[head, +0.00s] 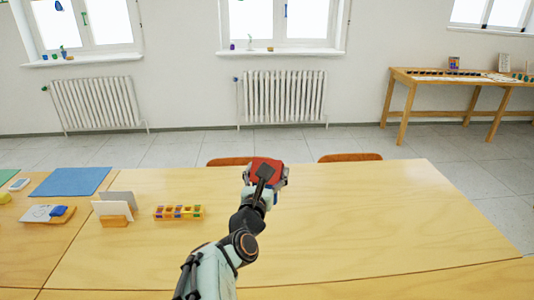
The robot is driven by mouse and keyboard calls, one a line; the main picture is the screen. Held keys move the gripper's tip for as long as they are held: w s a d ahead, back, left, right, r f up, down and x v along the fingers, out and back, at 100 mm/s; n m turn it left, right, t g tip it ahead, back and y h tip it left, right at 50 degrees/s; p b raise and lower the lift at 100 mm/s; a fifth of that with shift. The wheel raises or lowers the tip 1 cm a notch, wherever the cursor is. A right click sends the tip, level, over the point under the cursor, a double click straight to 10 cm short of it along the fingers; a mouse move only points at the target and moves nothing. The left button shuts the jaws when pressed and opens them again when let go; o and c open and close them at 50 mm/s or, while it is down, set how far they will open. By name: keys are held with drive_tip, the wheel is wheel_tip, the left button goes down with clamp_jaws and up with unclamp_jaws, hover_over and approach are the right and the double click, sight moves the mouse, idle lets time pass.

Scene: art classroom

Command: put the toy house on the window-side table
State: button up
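A red thing, probably the toy house's roof (266,163), shows at the end of my arm, by the far edge of the near table. My gripper (266,174) is at it, with grey finger parts on its left and right sides. The wrist covers most of the thing, and its lower part is hidden. I cannot tell whether the fingers press on it, or whether it rests on the table or is held above it. A wooden table (402,76), probably the window-side table, stands against the far wall at the right, below a window.
The near table (370,225) is bare at the right. At its left are a block tray (178,212), a card holder (115,218) and a blue mat (72,181). Two chair backs (350,157) rise behind its far edge. Tiled floor (450,150) lies open before the far table.

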drive_tip(key=w+a+f+n+y, duration=0.1)
drive_tip(key=w+a+f, duration=0.2)
drive_tip(key=f, duration=0.3)
drive_tip(key=w+a+f+n+y, duration=0.1)
drive_tip(key=w+a+f, duration=0.3)
drive_tip(key=a+f, duration=0.2)
drive_tip(key=shift+f+y, duration=0.2)
drive_tip(key=shift+y, duration=0.2)
drive_tip(key=shift+n+t+y, duration=0.3)
drive_tip(key=shift+n+y, duration=0.2)
drive_tip(key=shift+y, duration=0.3)
drive_tip(key=f, duration=0.3)
drive_tip(key=a+f, duration=0.1)
drive_tip(key=f, duration=0.2)
drive_tip(key=w+a+f, duration=0.1)
drive_tip(key=f, duration=0.1)
drive_tip(key=shift+f, duration=0.4)
drive_tip(key=shift+y, duration=0.3)
drive_tip(key=f, duration=1.2)
drive_tip(key=shift+s, duration=0.2)
drive_tip(key=o, duration=1.2)
